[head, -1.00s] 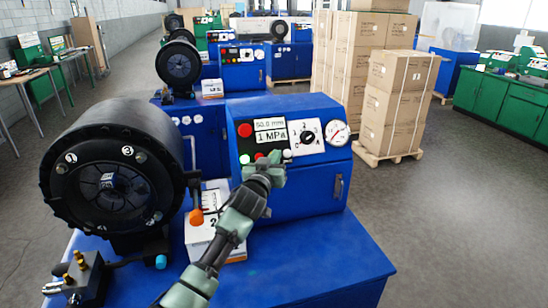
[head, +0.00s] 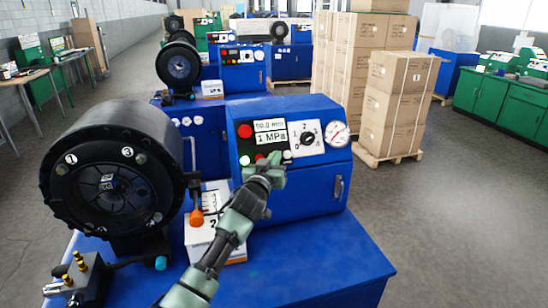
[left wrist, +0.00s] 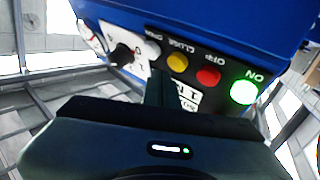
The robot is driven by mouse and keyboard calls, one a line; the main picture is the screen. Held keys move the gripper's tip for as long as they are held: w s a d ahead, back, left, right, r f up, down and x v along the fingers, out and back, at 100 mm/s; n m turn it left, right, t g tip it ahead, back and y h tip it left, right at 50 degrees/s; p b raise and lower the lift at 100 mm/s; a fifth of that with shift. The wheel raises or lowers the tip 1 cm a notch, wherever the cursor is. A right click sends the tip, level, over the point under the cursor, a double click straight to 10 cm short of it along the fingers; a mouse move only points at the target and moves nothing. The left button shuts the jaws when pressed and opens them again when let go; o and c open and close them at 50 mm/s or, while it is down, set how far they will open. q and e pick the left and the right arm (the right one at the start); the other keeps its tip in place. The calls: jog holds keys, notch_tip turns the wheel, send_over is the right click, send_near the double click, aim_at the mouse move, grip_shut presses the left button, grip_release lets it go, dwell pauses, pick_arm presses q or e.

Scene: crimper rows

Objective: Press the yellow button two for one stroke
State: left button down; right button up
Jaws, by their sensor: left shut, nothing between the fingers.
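The yellow button (left wrist: 177,63) is on the control panel of the near blue machine (head: 300,195), between a white button (left wrist: 153,48) and a red button (left wrist: 208,77). In the head view my gripper hides it. My left gripper (head: 272,163) is shut and empty, with its tips at the button row. In the left wrist view the fingers (left wrist: 160,88) end close beside the yellow button; I cannot tell whether they touch it. The green button (left wrist: 243,92) glows. A box marked 2 (head: 205,240) stands by the machine. My right gripper is not in view.
The black crimper head (head: 110,180) stands left of my arm, with an orange-tipped lever (head: 196,217) close by. A display (head: 270,132), a dial (head: 308,138) and a gauge (head: 337,133) sit above the buttons.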

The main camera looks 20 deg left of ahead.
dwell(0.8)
pick_arm(q)
jog(key=shift+w+f, duration=0.1)
jog(key=shift+w+a+f, duration=0.1)
jog(key=shift+w+a, duration=0.1)
jog(key=shift+w, duration=0.05)
jog(key=shift+w+a+f+b, duration=0.25)
jog(key=shift+w+b, duration=0.05)
jog(key=shift+b, duration=0.3)
dwell(0.5)
jog(key=shift+s, duration=0.1)
jog(key=shift+s+d+r+p, duration=0.45)
jog(key=shift+s+p, duration=0.1)
jog(key=shift+p, duration=0.2)
